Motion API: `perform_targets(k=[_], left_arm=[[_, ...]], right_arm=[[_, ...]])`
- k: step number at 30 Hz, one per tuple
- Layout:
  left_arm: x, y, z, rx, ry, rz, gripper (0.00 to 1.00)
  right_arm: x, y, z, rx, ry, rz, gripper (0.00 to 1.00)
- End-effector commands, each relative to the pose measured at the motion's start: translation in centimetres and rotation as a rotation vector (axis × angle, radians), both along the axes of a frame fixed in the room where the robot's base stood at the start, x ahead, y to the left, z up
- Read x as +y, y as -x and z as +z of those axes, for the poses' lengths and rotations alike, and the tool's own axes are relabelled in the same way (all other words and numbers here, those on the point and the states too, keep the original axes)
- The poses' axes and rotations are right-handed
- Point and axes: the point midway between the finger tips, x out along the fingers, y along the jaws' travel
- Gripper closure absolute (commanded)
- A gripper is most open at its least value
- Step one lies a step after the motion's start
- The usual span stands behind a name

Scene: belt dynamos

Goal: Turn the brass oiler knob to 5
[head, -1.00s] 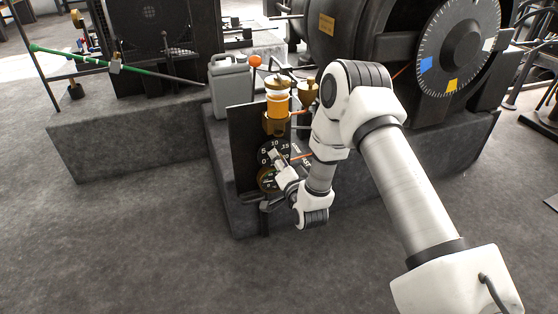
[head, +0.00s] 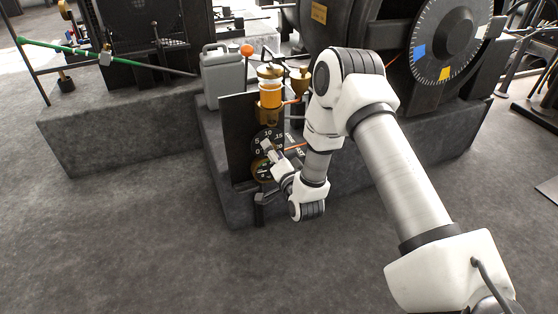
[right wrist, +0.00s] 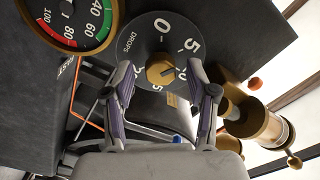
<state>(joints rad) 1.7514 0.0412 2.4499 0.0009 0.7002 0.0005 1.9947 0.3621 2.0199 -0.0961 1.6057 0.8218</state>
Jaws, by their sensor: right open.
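The brass oiler knob (right wrist: 160,70) sits at the middle of a dark dial (right wrist: 148,36) in the right wrist view. The dial bears white numbers, with 0 at the top, 5 to the right and the word DROPS. I cannot tell surely which number the knob points to. My right gripper (right wrist: 161,66) is open, with one finger on each side of the knob and gaps between. In the head view, my right gripper (head: 268,147) is in front of the dial (head: 266,134) and hides its knob. My left gripper is not in view.
The oiler's amber glass (head: 271,94) stands above the dial. A coloured gauge (right wrist: 68,14) is beside the dial. A grey can (head: 222,78) and an orange ball (head: 247,50) are behind the panel (head: 238,140). A large graduated wheel (head: 428,65) is at the right.

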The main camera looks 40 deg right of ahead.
Motion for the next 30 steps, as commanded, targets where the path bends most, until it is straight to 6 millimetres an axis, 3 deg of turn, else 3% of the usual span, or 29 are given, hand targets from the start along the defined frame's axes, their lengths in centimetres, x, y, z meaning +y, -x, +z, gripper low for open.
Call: perform_targets(k=[13, 18, 30], left_arm=[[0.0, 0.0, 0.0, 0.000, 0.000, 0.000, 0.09], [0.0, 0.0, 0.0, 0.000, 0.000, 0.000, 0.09], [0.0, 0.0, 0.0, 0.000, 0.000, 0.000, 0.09]], right_arm=[[2.3, 9.8, -0.1, 0.004, -0.001, -0.001, 0.43], [2.6, 10.8, 0.0, 0.001, -0.001, -0.001, 0.43], [2.6, 10.8, 0.0, 0.000, 0.000, 0.000, 0.43]])
